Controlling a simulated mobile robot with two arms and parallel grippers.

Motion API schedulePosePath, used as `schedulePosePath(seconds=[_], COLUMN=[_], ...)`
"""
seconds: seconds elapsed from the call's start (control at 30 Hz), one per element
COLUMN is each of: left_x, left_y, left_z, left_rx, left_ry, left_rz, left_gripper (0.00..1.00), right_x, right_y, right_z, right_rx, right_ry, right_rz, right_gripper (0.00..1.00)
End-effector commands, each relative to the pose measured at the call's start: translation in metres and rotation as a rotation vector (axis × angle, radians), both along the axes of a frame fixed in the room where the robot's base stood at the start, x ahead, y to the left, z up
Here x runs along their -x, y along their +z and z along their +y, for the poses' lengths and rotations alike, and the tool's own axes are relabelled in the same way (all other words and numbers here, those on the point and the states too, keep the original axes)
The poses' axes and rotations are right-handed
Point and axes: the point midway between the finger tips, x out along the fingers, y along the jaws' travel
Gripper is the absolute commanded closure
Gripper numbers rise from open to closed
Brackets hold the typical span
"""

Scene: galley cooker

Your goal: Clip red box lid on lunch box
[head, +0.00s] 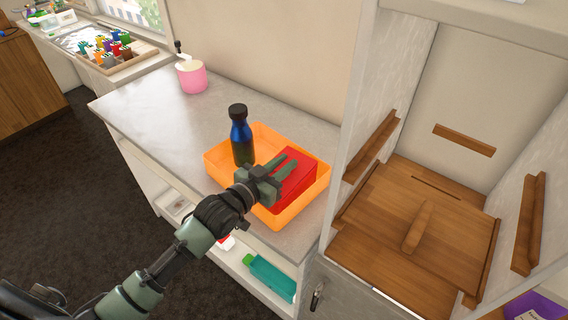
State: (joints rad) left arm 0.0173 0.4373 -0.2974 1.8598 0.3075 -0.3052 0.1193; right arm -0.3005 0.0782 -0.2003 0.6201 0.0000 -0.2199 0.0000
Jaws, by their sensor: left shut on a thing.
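A red lid or box (304,170) lies inside an orange tray (215,160) on the grey counter. My left gripper (285,172) reaches in from the front left over the tray. Its fingers are closed on the red piece at its left side. I cannot tell whether the red piece is only the lid or a lid on a lunch box beneath it; the gripper and tray wall hide its lower part. My right gripper is not in view.
A dark blue bottle (241,138) stands upright in the tray, just behind my left gripper. A pink pot (191,77) stands at the counter's back. A wooden-shelved cabinet (405,215) rises close on the right. The counter's left part (150,110) is clear.

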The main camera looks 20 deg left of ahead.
Motion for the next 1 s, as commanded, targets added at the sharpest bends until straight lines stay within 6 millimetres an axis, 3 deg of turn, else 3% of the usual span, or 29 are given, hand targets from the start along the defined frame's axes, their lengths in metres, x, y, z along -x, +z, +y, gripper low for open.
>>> schedulePosePath(seconds=[0.37,0.4,0.47,0.7,0.8,1.0], left_x=[0.0008,0.0009,0.0008,0.0004,0.0004,0.0003], left_y=[-0.0040,-0.0040,-0.0038,-0.0025,-0.0024,-0.0019], left_z=[-0.0002,-0.0003,-0.0003,-0.0002,-0.0001,-0.0001], left_rx=[-0.002,-0.002,-0.001,-0.001,-0.001,-0.001], left_ry=[0.000,0.000,0.000,0.000,0.000,0.000], left_rz=[0.008,0.008,0.007,0.005,0.005,0.004], left_gripper=[1.00,0.70,0.55,0.55,0.28,0.28], right_x=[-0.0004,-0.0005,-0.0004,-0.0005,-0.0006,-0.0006], right_y=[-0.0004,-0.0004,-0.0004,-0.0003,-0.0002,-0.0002], right_z=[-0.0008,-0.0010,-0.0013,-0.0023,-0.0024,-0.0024], right_rx=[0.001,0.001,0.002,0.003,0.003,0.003], right_ry=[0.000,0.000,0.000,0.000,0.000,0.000], right_rz=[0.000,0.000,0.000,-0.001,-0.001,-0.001], right_gripper=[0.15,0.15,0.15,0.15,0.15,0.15])
